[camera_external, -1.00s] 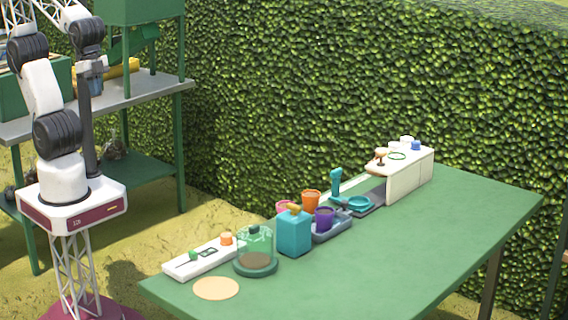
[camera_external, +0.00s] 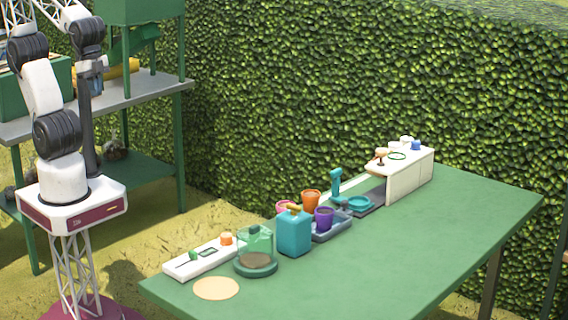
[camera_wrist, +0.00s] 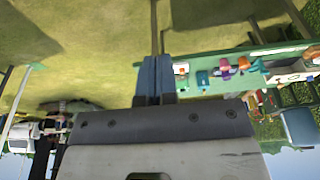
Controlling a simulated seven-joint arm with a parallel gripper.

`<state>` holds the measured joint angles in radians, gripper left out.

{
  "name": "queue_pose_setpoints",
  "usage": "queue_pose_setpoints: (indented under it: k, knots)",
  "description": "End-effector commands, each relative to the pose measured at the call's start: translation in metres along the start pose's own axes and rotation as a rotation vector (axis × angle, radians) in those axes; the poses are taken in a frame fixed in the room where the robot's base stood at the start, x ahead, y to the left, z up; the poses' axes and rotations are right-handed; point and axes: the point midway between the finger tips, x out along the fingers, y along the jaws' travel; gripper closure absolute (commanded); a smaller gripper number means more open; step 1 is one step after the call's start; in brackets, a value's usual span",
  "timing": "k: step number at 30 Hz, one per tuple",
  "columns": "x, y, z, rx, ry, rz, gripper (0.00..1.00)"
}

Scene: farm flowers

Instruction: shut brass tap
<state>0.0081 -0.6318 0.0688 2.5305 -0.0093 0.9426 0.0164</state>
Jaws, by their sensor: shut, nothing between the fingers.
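A small copper-brown fitting (camera_external: 381,157) stands on the white block at the far end of the green table. A teal canister (camera_external: 294,233) near the table's middle has a brass-coloured piece (camera_external: 294,209) on top. Both are small in the external view, and I cannot tell for sure which is the brass tap or how its handle is set. My gripper (camera_wrist: 155,62) is shut and empty, its blue-grey fingers together in the wrist view.
The green table (camera_external: 440,235) also bears a white panel (camera_external: 205,258), a clear cloche (camera_external: 257,245), a grey tray with coloured pots (camera_external: 325,217) and the white block (camera_external: 410,176). Its right front is clear. A hedge (camera_external: 330,80) stands behind, and a green shelf (camera_external: 150,93) at left.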

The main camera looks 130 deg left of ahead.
Motion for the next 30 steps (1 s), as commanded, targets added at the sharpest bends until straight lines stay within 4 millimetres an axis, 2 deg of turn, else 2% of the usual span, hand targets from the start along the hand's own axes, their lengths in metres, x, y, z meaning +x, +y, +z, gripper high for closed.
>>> queue_pose_setpoints:
  k: [5, 11, 30]
  knots:
    - [-0.002, -0.001, -0.008, 0.001, -0.006, -0.007, 1.0]
    - [-0.004, -0.004, -0.029, 0.003, -0.024, -0.029, 1.0]
    - [-0.006, -0.017, -0.142, 0.016, -0.103, -0.15, 1.0]
